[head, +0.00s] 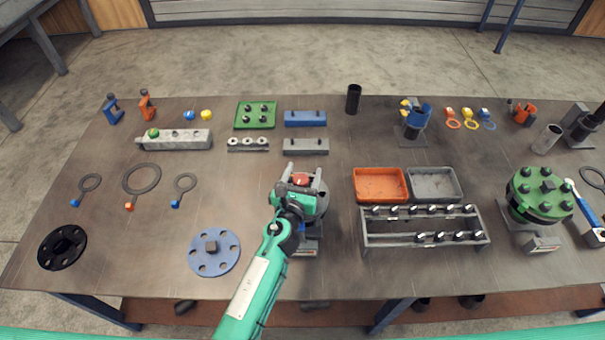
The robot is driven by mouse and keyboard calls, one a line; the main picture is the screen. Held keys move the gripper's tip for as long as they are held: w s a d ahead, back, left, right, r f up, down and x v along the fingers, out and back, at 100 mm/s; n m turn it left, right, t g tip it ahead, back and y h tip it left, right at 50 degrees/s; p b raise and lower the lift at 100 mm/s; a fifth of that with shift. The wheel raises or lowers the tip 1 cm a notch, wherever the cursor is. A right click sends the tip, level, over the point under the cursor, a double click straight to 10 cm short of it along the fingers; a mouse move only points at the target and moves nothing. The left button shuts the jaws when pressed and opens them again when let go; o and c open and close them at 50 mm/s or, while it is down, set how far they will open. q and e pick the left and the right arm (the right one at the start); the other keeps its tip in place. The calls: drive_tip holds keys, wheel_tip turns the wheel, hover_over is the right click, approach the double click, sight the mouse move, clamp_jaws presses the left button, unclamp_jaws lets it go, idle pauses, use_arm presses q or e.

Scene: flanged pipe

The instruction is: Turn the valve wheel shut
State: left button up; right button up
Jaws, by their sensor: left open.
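A small red round part (300,180), which looks like the valve wheel, shows at the middle of the table. It is mostly hidden by my left gripper (303,182), whose fingers are open over it, one at each side. I cannot tell whether the fingers touch it. Below it is a dark grey valve body (318,207) on a stand, partly covered by my green left arm. My right gripper is not in view.
An orange tray (380,199) and a grey tray (459,199) lie right of the valve, behind a bolt rack (425,241). A blue flange (232,266) lies to the left. A green flanged pipe (524,213) stands at the right. Clear table lies left of the valve.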

use_arm(q)
drive_tip(key=c, duration=1)
drive_tip(key=shift+o, duration=0.2)
